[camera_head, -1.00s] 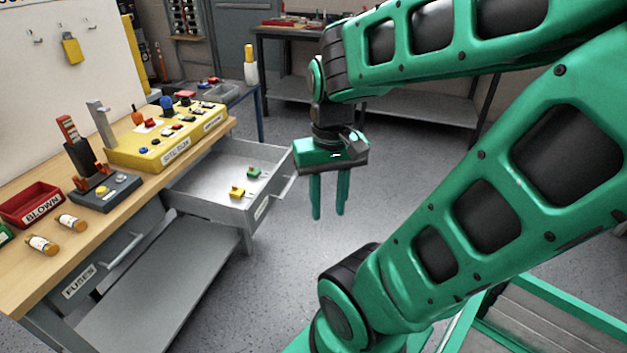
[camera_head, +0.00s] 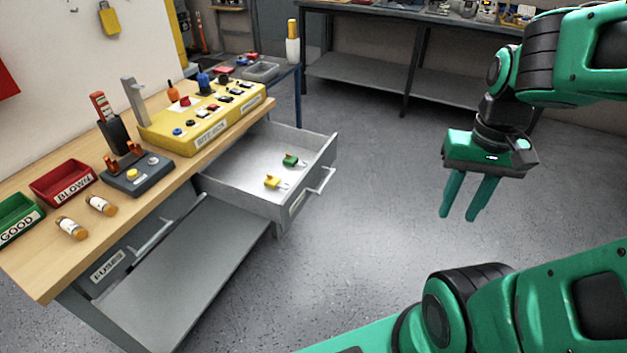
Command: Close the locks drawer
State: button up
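The locks drawer (camera_head: 225,182) is a grey metal drawer pulled out from under the wooden workbench. Its front faces right and carries a bar handle (camera_head: 321,181) and a label too oblique to read. A yellow padlock (camera_head: 272,181) and a green padlock (camera_head: 290,160) lie inside it. My gripper (camera_head: 459,217) hangs in the air to the right of the drawer, clear of the handle, fingers pointing down. The two fingers are apart with nothing between them.
The bench (camera_head: 52,264) holds a yellow switch box (camera_head: 200,125), a grey lever switch (camera_head: 137,175), a red BLOWN bin (camera_head: 62,180), a green GOOD bin (camera_head: 17,218) and two fuses. A drawer labelled FUSES (camera_head: 110,268) is nearer. Floor (camera_head: 375,200) between drawer and gripper is clear.

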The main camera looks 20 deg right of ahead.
aim_at(236, 175)
jog(key=z, duration=0.1)
jog(key=i, duration=1)
jog(key=z, duration=0.05)
jog(key=k, duration=1.65)
jog(key=u, duration=0.4)
jog(key=i, duration=1)
